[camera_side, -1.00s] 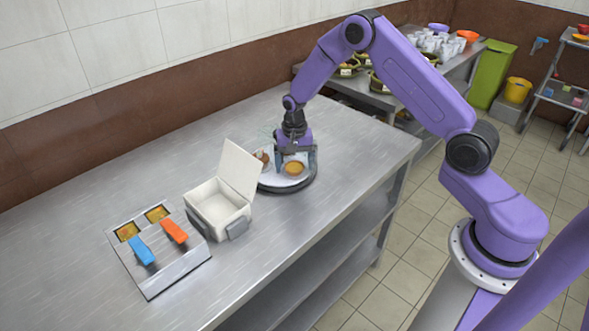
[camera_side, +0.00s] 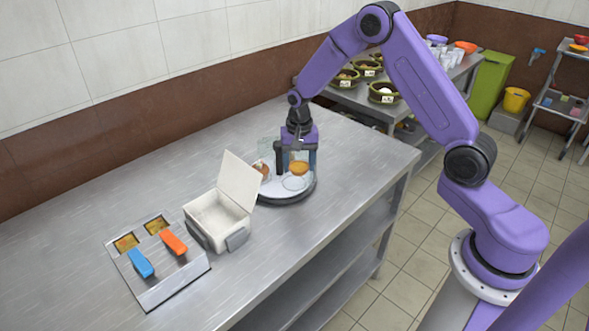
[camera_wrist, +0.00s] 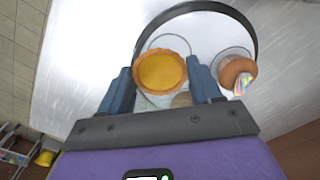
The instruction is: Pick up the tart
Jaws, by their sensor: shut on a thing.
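The tart (camera_side: 299,168) is round, with a golden crust and yellow filling. My gripper (camera_side: 296,165) is shut on it and holds it a little above the round turntable (camera_side: 290,198). In the wrist view the tart (camera_wrist: 162,71) sits between the two blue-grey fingers of my gripper (camera_wrist: 163,80). An empty clear dish (camera_side: 294,183) lies on the turntable below the tart.
A brown bun-like item (camera_wrist: 238,72) with a colourful tag sits on another dish on the turntable. An open white box (camera_side: 218,215) stands left of the turntable. A steel holder (camera_side: 160,272) with a blue and an orange handle is farther left. The back of the steel table is clear.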

